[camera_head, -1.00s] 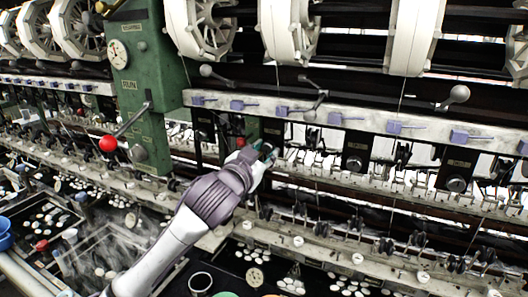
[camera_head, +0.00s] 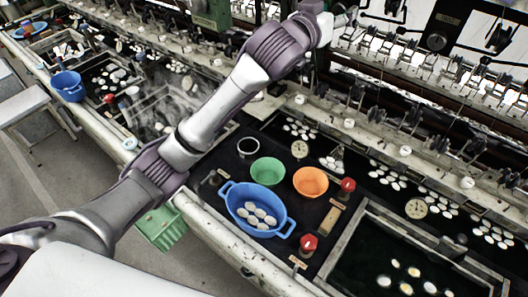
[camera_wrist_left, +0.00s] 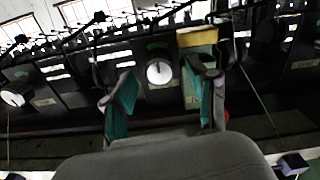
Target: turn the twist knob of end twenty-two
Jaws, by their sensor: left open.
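A pale round knob (camera_wrist_left: 159,72) on a dark block shows in the left wrist view, between and beyond the two teal-padded fingers of my left gripper (camera_wrist_left: 162,88). The gripper is open, and I cannot tell whether the fingers touch the knob. In the head view my left gripper (camera_head: 347,14) is at the top edge, by the reeling machine, partly cut off. No end number is legible, so I cannot tell which end this knob belongs to. My right gripper is not in view.
Another pale knob (camera_wrist_left: 14,95) sits to the left in the wrist view. Below my arm in the head view are a blue basin (camera_head: 235,208) with cocoons, a green bowl (camera_head: 268,171) and an orange bowl (camera_head: 310,181).

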